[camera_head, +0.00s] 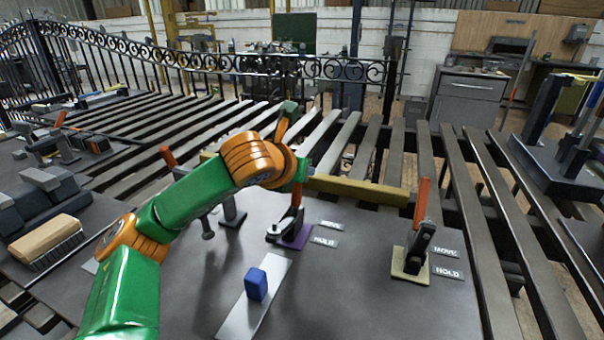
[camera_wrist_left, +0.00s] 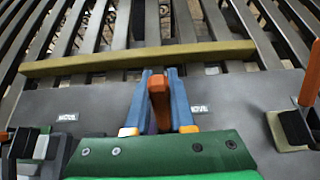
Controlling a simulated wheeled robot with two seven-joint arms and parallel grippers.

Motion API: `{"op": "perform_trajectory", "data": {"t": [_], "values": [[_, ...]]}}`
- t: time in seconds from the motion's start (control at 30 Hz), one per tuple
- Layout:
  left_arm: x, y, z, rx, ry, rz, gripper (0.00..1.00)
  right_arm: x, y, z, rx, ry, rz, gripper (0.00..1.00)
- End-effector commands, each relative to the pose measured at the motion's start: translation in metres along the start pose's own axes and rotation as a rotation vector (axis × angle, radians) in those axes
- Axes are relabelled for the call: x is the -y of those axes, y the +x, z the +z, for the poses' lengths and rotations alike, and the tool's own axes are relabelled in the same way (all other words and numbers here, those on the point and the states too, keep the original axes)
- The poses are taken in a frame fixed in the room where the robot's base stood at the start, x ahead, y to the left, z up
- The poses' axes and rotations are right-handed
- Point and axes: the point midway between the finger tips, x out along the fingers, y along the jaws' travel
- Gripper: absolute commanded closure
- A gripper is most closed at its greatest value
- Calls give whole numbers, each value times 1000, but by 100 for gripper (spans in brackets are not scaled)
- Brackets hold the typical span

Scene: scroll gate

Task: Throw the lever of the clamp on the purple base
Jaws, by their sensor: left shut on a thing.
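The clamp on the purple base (camera_head: 297,236) stands near the middle of the bench in the head view. Its orange lever handle (camera_head: 297,193) points up, and its upper end is partly hidden by my left arm. In the left wrist view the blue fingers of my left gripper (camera_wrist_left: 160,76) stand on both sides of the orange handle (camera_wrist_left: 158,90), shut on it. A little purple shows below the handle there. My left fingers are not clear in the head view. My right gripper is in neither view.
A clamp on an olive base (camera_head: 410,266) with an upright orange handle stands to the right. A blue block (camera_head: 257,285) sits on a silver strip (camera_head: 240,318) in front. Another clamp (camera_head: 231,212) is partly behind my arm. A yellow bar (camera_head: 358,190) runs behind the clamps.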

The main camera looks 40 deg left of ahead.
Motion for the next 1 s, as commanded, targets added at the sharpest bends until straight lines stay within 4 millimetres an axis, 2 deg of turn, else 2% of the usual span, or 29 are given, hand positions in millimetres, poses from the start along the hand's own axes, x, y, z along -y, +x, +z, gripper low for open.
{"op": "perform_trajectory", "data": {"t": [0.17, 0.2, 0.3, 0.63, 0.9, 1.0], "values": [[0, -1, 2, 6, -1, 0, 100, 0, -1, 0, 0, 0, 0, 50], [0, -1, 2, 6, -1, 0, 72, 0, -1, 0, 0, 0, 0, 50], [0, -1, 2, 5, -1, 0, 48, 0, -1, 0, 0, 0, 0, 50], [0, -4, 1, 2, 0, -1, 48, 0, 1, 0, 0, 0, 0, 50], [0, -58, 2, 6, 0, -1, 48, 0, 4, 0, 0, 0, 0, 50], [0, -69, 2, 5, -1, -1, 48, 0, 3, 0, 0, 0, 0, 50]]}}
